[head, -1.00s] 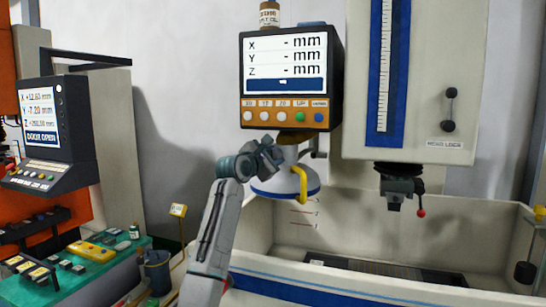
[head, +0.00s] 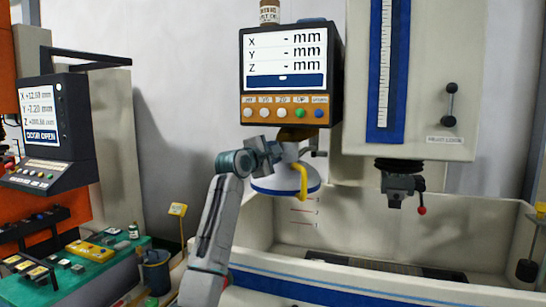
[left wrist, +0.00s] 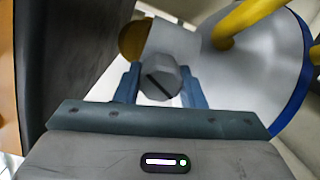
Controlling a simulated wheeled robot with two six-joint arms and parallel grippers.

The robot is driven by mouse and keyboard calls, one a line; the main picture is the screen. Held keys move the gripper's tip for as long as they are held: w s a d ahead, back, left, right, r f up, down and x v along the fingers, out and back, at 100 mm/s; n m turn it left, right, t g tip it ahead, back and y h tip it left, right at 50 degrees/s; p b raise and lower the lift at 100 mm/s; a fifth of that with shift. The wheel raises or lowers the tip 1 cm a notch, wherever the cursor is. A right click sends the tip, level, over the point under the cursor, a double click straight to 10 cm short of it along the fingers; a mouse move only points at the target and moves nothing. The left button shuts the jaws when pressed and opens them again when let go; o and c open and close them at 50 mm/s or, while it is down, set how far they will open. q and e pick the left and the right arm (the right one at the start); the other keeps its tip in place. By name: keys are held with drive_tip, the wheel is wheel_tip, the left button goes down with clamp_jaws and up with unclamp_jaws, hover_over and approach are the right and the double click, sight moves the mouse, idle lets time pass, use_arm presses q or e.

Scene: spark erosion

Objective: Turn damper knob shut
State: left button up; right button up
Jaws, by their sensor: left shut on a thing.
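The damper knob (left wrist: 160,82) is a grey faceted knob with a dark slot across its face, in the left wrist view. The slot runs slantwise. My left gripper (left wrist: 158,88) is shut on the knob, one blue-grey finger on each side. In the head view my left gripper (head: 272,152) is at the white hood (head: 278,184), below the display. The knob is mostly hidden by the gripper there. The hood has a blue rim and a yellow handle (head: 301,180); it also shows in the left wrist view (left wrist: 262,75). My right gripper is not in view.
The display panel (head: 285,62) with coloured buttons hangs just above the gripper. The machine head (head: 402,185) with a red-tipped lever is to the right, above an open tank (head: 400,230). A green bench (head: 75,280) and a second console (head: 52,130) stand left.

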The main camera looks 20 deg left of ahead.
use_arm(q)
drive_tip(key=m+b, duration=0.1)
drive_tip(key=m, duration=0.5)
drive_tip(key=shift+f+b, duration=0.15)
drive_tip(key=shift+b, duration=0.25)
drive_tip(key=m+b, duration=0.1)
drive_tip(key=m, duration=0.5)
drive_tip(key=shift+d, duration=0.1)
drive_tip(key=shift+m+b, duration=0.3)
drive_tip(key=o, duration=1)
drive_tip(key=shift+r, duration=0.2)
drive_tip(key=shift+s, duration=0.1)
